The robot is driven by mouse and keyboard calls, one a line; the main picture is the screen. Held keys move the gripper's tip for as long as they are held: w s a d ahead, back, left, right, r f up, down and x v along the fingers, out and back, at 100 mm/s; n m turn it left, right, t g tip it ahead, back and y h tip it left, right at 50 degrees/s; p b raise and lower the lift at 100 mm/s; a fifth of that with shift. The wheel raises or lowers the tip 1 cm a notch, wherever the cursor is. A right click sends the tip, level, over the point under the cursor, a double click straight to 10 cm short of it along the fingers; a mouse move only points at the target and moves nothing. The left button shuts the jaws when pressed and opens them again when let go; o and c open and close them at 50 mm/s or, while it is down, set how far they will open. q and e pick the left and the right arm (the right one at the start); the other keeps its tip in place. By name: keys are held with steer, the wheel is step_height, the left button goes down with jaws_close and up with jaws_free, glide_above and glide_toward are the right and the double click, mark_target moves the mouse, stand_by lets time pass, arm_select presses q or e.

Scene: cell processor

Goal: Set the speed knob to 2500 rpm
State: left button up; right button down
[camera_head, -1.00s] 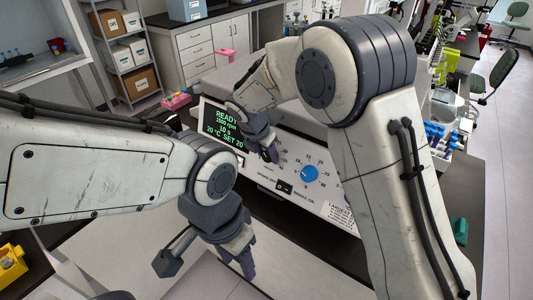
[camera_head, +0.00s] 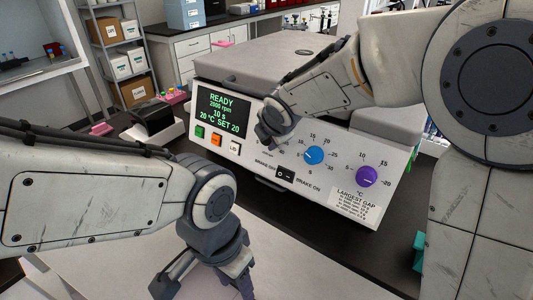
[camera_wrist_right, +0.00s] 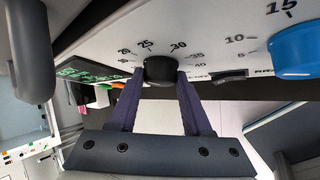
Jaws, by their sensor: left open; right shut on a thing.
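The black speed knob (camera_wrist_right: 160,70) is on the centrifuge's front panel (camera_head: 238,158), by a dial marked 20 to 40 in the right wrist view. My right gripper (camera_wrist_right: 158,84) is shut on the knob, with a finger on each side. In the head view, my right wrist covers the knob and the fingertips. The display (camera_head: 222,114) shows READY, what looks like 2000 rpm, 10 s and 20 °C SET 20. My left gripper (camera_head: 203,286) hangs open and empty in front of the panel, low in the view.
A blue knob (camera_head: 314,155) and a purple knob (camera_head: 367,176) sit right of the speed knob. A brake switch (camera_head: 285,174) is below. Green, orange and white buttons (camera_head: 216,140) lie under the display.

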steer(key=shift+s+d+f+m+t+y+b, duration=0.15)
steer(key=shift+m+t+y+b, duration=0.4)
steer(key=shift+b, duration=2.3)
steer(key=shift+w+a+f+m+t+y+b, duration=0.15)
steer(key=shift+m+t+b, duration=0.65)
steer(key=shift+b, duration=2)
steer(key=shift+s+d+f+m+t+y+b, duration=0.25)
steer(key=shift+m+t+b, duration=0.4)
steer(key=shift+b, duration=2.2)
steer(key=shift+a+r+t+b, duration=0.1)
steer(key=shift+r+t+b, duration=0.2)
steer(key=shift+b, duration=0.4)
steer(key=shift+w, duration=0.1)
steer(key=shift+c, duration=1.7)
jaws_free()
